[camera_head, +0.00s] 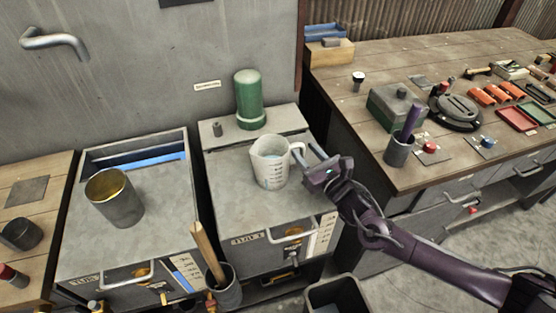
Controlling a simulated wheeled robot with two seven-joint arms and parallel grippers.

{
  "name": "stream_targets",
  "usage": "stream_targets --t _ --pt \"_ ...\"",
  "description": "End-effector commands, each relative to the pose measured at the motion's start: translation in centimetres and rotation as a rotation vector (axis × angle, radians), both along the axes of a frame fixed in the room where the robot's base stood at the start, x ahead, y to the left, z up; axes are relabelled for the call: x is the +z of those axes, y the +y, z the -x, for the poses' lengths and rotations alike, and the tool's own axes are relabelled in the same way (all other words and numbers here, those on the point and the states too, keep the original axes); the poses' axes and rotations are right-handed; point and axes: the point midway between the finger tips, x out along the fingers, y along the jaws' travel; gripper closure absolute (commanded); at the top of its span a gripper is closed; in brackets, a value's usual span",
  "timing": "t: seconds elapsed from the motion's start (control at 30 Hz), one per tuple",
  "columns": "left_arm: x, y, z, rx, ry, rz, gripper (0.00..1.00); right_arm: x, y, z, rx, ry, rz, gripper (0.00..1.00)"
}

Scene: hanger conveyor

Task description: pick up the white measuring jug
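The white measuring jug (270,163) stands upright on the grey top of the right-hand cabinet (232,191). It has markings on its side, and its handle faces right. My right gripper (305,155) reaches in from the right, at the handle side of the jug. Its two fingers look apart and point up and left toward the handle. I cannot tell whether the handle lies between them. My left gripper is out of view.
A green cylinder (249,97) stands behind the jug on a raised ledge. A metal cup (115,199) stands on the left cabinet. A workbench (345,112) with several tools is at right. A dark bin (336,294) sits below in front.

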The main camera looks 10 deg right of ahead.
Motion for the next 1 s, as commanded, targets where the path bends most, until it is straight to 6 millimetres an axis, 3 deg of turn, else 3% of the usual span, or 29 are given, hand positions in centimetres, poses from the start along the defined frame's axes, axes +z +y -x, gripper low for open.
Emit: stream_targets --t 0.2,0.53,0.83,1.0 --pt "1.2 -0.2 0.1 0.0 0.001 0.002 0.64 0.2 1.5 -2.7 0.0 -0.001 -0.002 0.6" --pt "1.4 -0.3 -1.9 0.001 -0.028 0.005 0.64 -0.1 1.7 -3.2 0.001 0.0 0.0 0.61" --pt "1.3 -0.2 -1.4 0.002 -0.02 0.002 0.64 -0.1 1.6 -3.2 0.0 0.0 0.0 1.0" --pt "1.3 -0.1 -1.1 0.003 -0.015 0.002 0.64 -0.1 1.6 -3.2 0.0 0.0 0.0 1.0"
